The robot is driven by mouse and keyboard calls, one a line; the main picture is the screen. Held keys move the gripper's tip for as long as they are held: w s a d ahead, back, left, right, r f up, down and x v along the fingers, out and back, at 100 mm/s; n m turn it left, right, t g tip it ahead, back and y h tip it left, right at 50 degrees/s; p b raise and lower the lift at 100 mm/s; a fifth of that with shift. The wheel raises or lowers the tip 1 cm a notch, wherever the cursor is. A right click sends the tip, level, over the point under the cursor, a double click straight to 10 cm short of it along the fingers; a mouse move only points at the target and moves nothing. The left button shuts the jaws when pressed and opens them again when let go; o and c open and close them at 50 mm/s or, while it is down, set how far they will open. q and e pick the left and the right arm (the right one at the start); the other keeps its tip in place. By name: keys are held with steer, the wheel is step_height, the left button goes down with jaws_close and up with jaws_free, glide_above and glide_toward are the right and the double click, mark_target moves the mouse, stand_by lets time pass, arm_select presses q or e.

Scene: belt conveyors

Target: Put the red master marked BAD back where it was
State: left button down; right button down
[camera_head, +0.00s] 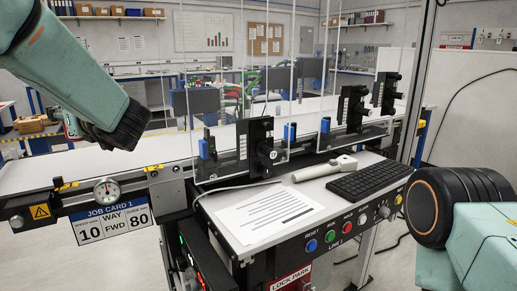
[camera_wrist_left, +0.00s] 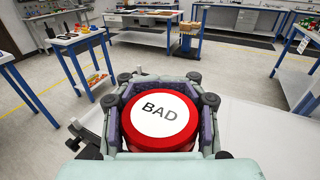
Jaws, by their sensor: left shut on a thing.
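The red master (camera_wrist_left: 154,140), a round red piece with a white face marked BAD, sits between the fingers of my left gripper (camera_wrist_left: 160,110) in the left wrist view. The fingers are shut around its sides, and the marked face is turned to the camera. In the head view my left arm comes in from the upper left, above the white conveyor belt (camera_head: 50,172). Its gripper and the master are mostly hidden behind the wrist there. My right arm shows at the lower right, but its gripper fingers are not in view. The place where the master was cannot be told.
A control panel (camera_head: 335,238) with coloured buttons stands in front of the belt, bearing a paper sheet (camera_head: 268,212), a handheld scanner (camera_head: 325,169) and a keyboard (camera_head: 370,180). Clear guards with black devices (camera_head: 258,148) stand over the belt. The belt's left part looks clear.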

arm_select(q)
steer(key=shift+m+t, duration=0.4)
steer(key=shift+t, duration=0.1)
steer(key=d+r, duration=0.1)
steer(key=r, duration=0.1)
steer(key=d+r, duration=0.1)
steer(key=r, duration=0.1)
steer(key=shift+s+d+r, duration=0.1)
steer(key=shift+s+d, duration=0.05)
steer(key=shift+d, duration=0.15)
steer(key=w+d+f+m+t+h, duration=0.2)
steer(key=d+f+m+t+h, duration=0.5)
steer(key=d+f+m+h, duration=0.35)
steer(key=s+d+f+m+g+h, duration=0.1)
steer(key=s+d+f+m+h, duration=0.2)
steer(key=s+f+h, duration=0.3)
steer(key=s+d+f+m+h, duration=0.3)
steer(key=s+d+f+h, duration=0.2)
steer(key=s+f, duration=0.9)
step_height(320, 180, down, 5)
steer(key=shift+s+d+f+g+h, duration=0.2)
steer(key=shift+s+d+g+h, duration=0.2)
steer(key=shift+h, duration=0.85)
steer(key=shift+a, duration=0.1)
